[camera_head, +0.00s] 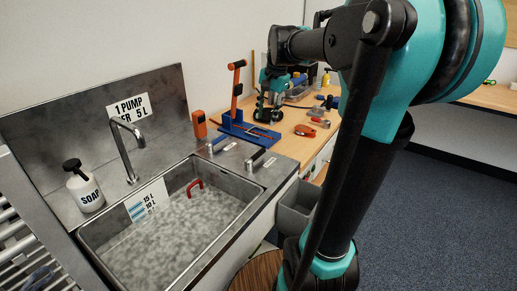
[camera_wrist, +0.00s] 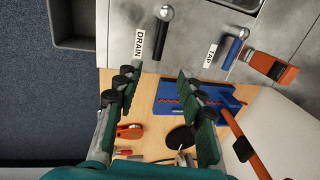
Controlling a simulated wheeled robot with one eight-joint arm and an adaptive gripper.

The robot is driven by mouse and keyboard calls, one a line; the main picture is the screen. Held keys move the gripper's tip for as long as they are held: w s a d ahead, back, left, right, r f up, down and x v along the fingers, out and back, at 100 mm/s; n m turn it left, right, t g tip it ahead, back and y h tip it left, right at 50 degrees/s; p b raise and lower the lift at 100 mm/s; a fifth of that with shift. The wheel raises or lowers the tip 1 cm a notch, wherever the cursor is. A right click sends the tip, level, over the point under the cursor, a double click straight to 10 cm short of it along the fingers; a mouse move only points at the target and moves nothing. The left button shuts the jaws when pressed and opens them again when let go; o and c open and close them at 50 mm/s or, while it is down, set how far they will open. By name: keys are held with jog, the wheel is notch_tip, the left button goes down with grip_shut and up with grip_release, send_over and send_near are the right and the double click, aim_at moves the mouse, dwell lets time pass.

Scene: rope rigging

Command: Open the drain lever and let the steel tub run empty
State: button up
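The steel tub (camera_head: 107,254) is sunk in the counter at the left of the head view. A mottled grey surface fills it; I cannot tell water from floor there. A litre scale (camera_head: 148,204) and a red handle (camera_head: 195,187) show inside.
A blue-handled tap lever (camera_wrist: 236,46) with a TAP label stands right of the drain lever. An orange-handled lever on a blue base (camera_head: 238,127) is close beside my gripper. Small tools lie on the bench. A grey bin (camera_head: 296,208) is below the counter edge.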

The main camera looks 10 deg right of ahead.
aim_at(258, 152)
jog(key=f, duration=0.5)
jog(key=w+a+f, duration=0.1)
jog(key=f, duration=0.4)
jog(key=w+a+f, duration=0.1)
jog(key=f, duration=0.4)
jog(key=shift+a+f, duration=0.15)
jog(key=shift+f, duration=0.2)
jog(key=shift+c, duration=0.6)
grip_shut()
